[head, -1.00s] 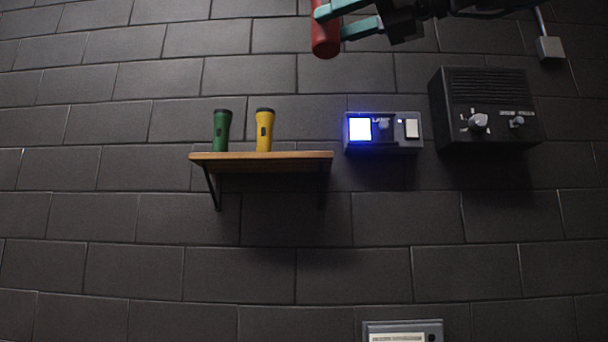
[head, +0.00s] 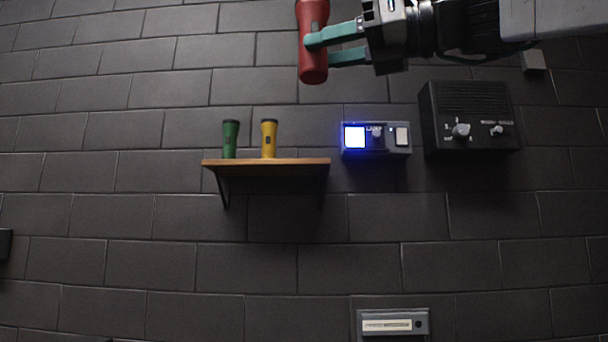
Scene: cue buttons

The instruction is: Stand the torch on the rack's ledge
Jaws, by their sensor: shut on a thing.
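My gripper (head: 318,48) is at the top of the head view, its teal fingers shut on a red torch (head: 312,62). The torch hangs roughly upright, its upper end cut off by the picture's top edge. It is apart from the shelf and higher in the picture. The rack's ledge is a wooden shelf (head: 300,162) on dark brackets on the wall. A green torch (head: 230,139) and a yellow torch (head: 269,138) stand upright on its left and middle part. The ledge's right end is bare.
Right of the ledge is a panel (head: 377,153) with a lit blue-white button (head: 355,137). A black speaker-like box (head: 466,118) with knobs is farther right. A grey panel (head: 393,323) is low on the wall. The wall between torch and ledge is clear.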

